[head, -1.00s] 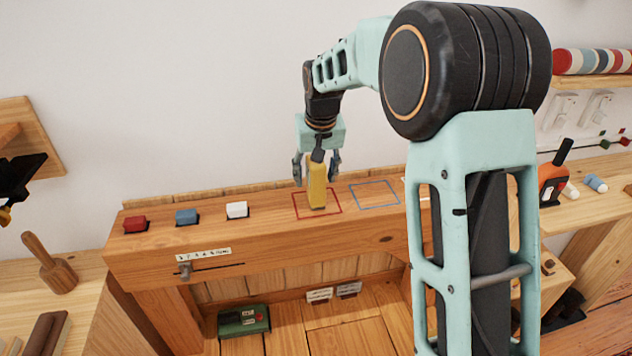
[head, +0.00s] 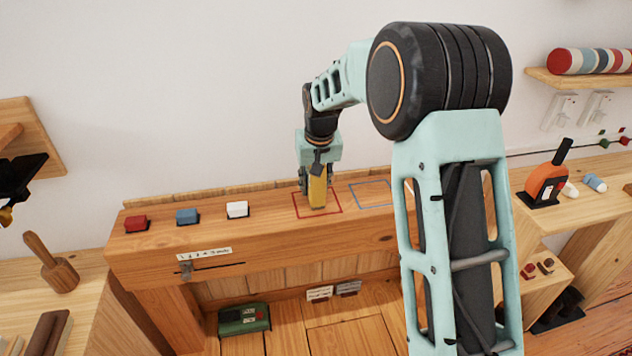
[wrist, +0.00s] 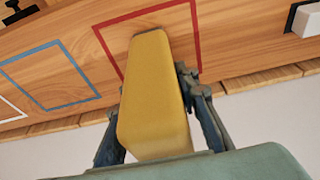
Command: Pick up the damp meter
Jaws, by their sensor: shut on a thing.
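The damp meter, a yellow upright block (head: 318,191), stands within the red outlined square (head: 298,216) on the wooden ledge (head: 270,220). My gripper (head: 316,180) is over it from above, with its fingers shut on the meter's sides. In the wrist view the yellow body (wrist: 155,90) fills the space between the fingers, with its far end at the red outline (wrist: 197,40). I cannot tell whether its base still touches the ledge.
Red (head: 136,223), blue (head: 187,216) and white (head: 237,209) blocks sit to the left on the ledge. A blue outlined square (head: 368,193) to the right is empty. A green box (head: 244,319) lies below. An orange device (head: 545,183) stands at the right.

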